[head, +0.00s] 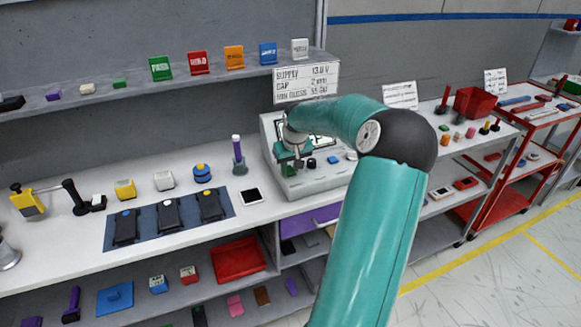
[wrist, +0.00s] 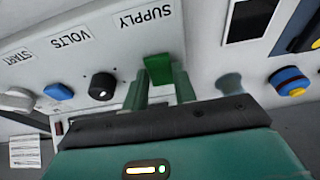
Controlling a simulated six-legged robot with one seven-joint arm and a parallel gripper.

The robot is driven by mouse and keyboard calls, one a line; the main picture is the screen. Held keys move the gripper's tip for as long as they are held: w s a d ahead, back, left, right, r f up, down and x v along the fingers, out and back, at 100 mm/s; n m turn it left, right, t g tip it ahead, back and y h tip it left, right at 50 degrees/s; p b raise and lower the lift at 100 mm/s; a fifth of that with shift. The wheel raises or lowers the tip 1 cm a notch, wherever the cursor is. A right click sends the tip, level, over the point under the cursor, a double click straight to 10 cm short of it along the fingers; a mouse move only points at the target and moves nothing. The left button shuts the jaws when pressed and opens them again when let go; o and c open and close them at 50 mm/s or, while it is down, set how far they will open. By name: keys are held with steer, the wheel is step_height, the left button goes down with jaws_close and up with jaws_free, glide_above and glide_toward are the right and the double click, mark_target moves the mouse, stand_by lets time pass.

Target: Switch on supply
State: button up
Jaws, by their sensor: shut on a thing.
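The grey supply console (head: 325,178) stands on the bench, with a sloped front panel. In the wrist view its panel (wrist: 75,20) appears upside down, with the labels SUPPLY, VOLTS and START. A green switch (wrist: 158,68) sits by the SUPPLY label. My gripper (wrist: 166,84) is shut on this green switch, with one finger on each side. The fingers hide its lower part, so its on or off position cannot be told. In the head view my gripper (head: 289,160) is at the left part of the console.
A black knob (wrist: 102,86), a blue button (wrist: 59,91) and a white knob (wrist: 18,99) sit beside the switch. A purple-topped tool (head: 238,157) stands left of the console, near a white-framed dark device (head: 252,196). A sign (head: 306,82) hangs above.

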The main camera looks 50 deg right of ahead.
mark_target(289, 170)
steer(key=shift+w+d+g+y, duration=0.15)
steer(key=shift+g+y, duration=0.25)
steer(key=shift+g, duration=0.3)
steer(key=shift+w+d+g+y, duration=0.15)
steer(key=shift+g+y, duration=0.25)
steer(key=shift+g, duration=0.3)
steer(key=o, duration=1)
steer(key=shift+r, duration=0.1)
step_height(289, 170, up, 14)
